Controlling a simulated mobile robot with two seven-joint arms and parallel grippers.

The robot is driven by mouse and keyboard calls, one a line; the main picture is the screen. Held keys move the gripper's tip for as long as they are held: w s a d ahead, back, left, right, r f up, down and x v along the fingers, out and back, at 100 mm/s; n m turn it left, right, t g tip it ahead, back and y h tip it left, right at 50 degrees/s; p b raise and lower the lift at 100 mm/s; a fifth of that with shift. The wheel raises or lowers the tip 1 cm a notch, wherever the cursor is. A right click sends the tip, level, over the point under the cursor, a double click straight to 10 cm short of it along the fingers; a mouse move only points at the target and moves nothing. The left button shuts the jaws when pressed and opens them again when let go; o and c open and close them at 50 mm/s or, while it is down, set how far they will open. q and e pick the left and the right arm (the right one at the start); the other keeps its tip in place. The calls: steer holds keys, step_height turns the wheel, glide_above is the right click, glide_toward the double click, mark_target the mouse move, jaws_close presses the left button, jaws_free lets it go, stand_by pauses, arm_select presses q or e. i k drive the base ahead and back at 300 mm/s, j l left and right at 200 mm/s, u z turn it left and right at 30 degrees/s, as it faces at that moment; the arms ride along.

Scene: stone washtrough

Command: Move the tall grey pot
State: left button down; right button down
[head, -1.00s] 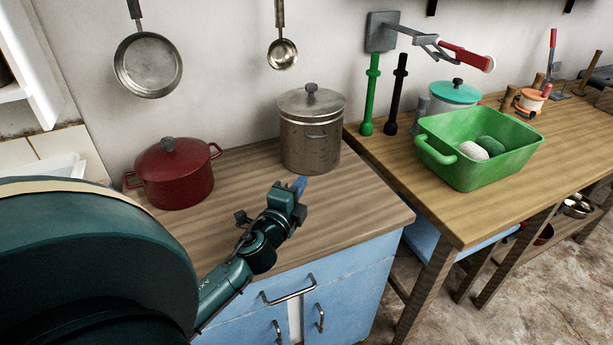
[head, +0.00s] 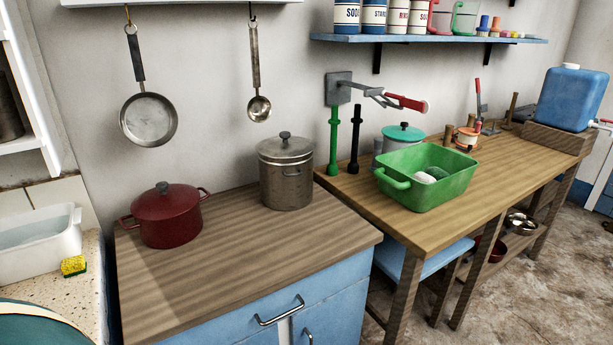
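The tall grey pot (head: 286,180) stands upright on the wooden top of the blue cabinet (head: 210,270), near its back right corner. Neither of my grippers is in view now. Nothing touches the pot.
A dark red lidded pot (head: 168,218) stands left of the grey pot. The cabinet top in front is clear. A wooden table (head: 440,215) at right holds a green basin (head: 425,185). A pan (head: 149,118) and ladle (head: 259,107) hang on the wall above.

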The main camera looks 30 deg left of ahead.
mark_target(286, 185)
steer(key=i+l+u, duration=0.25)
steer(key=u, duration=0.2)
steer(key=i+l+u, duration=0.25)
steer(key=u, duration=0.2)
steer(key=i+l, duration=0.15)
steer(key=l, duration=0.2)
steer(key=i+l+u, duration=0.15)
steer(key=l, duration=0.25)
steer(key=i+l, duration=0.1)
steer(key=l, duration=0.25)
steer(key=u, duration=0.05)
